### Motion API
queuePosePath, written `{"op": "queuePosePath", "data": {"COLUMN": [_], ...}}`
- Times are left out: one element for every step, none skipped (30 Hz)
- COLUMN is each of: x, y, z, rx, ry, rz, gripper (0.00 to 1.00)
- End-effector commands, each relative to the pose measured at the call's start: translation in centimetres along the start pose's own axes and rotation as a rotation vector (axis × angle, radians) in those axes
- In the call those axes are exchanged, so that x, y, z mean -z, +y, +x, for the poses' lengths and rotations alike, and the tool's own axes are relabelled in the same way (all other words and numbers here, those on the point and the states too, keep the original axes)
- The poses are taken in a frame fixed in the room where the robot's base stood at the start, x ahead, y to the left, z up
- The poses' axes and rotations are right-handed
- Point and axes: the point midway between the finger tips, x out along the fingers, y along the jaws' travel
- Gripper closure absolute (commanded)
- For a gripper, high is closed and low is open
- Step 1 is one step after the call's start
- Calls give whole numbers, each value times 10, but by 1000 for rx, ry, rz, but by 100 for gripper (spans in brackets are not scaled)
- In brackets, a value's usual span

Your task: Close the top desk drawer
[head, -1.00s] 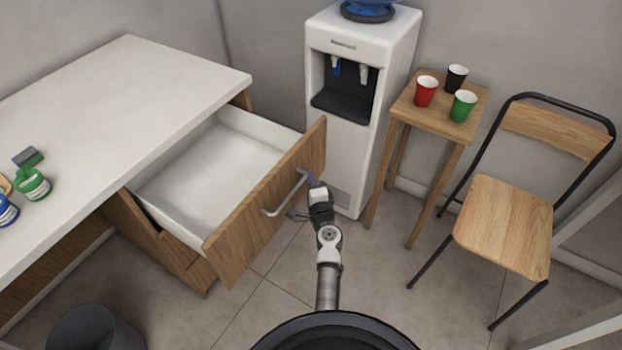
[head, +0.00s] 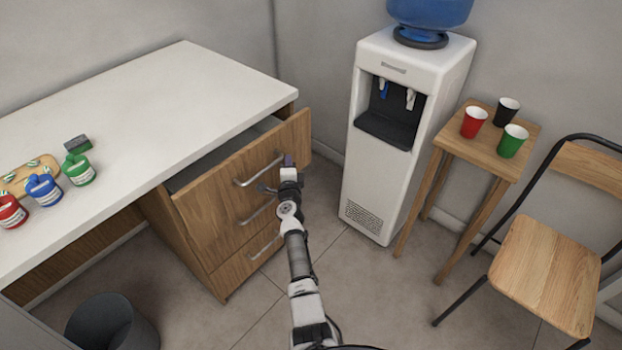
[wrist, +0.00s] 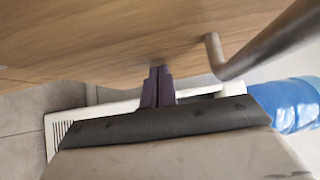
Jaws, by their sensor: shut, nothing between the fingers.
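The top desk drawer (head: 220,187) has a wooden front with a metal bar handle. My gripper (head: 288,160) is at the drawer front, close to the right end of the handle (head: 258,171). In the wrist view my gripper's purple fingers (wrist: 158,86) are together, with nothing between them, and their tips are at the wooden front (wrist: 120,40). The handle (wrist: 255,48) is beside the fingers, not between them. I cannot tell whether the tips touch the wood.
Two lower drawers (head: 240,250) look shut. A water dispenser (head: 378,170) stands right of the desk. A small table (head: 470,150) with three cups and a chair (head: 545,270) are farther right. A dark bin (head: 110,325) is at the lower left.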

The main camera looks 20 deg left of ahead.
Motion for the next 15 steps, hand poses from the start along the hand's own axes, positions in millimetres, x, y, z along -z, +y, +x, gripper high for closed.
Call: {"op": "queuePosePath", "data": {"x": [-12,-16,-21,-25,-29,-33,-36,-38,-41,-43,-45,-46,-47,-48,-49], "y": [2,1,2,2,2,2,2,2,2,2,1,2,2,1,1], "z": [10,15,21,25,28,33,36,38,41,43,45,47,48,49,50], "rx": [1,2,2,1,1,1,1,1,0,0,0,0,-1,-1,0], "ry": [-5,-5,-3,-3,-3,-2,-1,-1,-1,-1,-1,0,0,0,0], "rz": [-1,-1,-1,-1,-1,-1,-1,-1,0,0,-1,-1,-2,-1,-1], "gripper": [100,100,100,100,100,100,100,100,100,100,100,100,100,100,100]}}
